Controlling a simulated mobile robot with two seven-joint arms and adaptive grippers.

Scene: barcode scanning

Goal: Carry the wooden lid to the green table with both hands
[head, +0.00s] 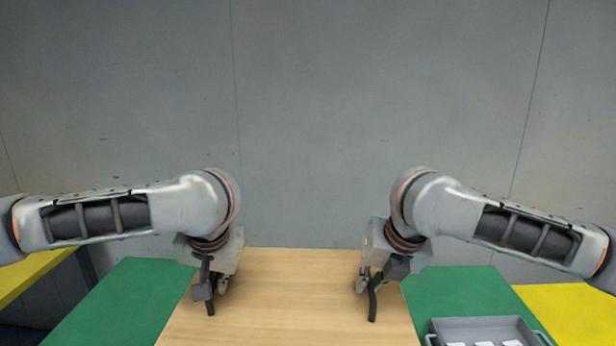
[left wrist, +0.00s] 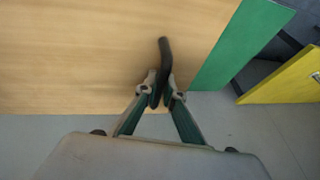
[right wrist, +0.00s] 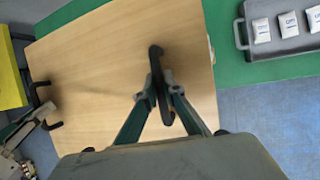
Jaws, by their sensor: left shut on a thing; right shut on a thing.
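The wooden lid (head: 290,300) is a wide, pale board in the lower middle of the head view. It lies between my two arms and overlaps the green table (head: 120,305), which shows on both sides. I cannot tell whether it touches the table. My left gripper (head: 214,284) is shut on the lid's left black handle (left wrist: 164,52). My right gripper (head: 365,284) is shut on the right black handle (right wrist: 156,62). The lid also shows in the left wrist view (left wrist: 80,50) and the right wrist view (right wrist: 105,75). Its near edge is cut off in the head view.
A grey tray (head: 437,328) with several white packets stands on the green table at right. Yellow surfaces lie at far left (head: 30,270) and far right (head: 575,310). A grey wall (head: 310,120) stands behind. Grey floor (left wrist: 240,140) shows beside the lid.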

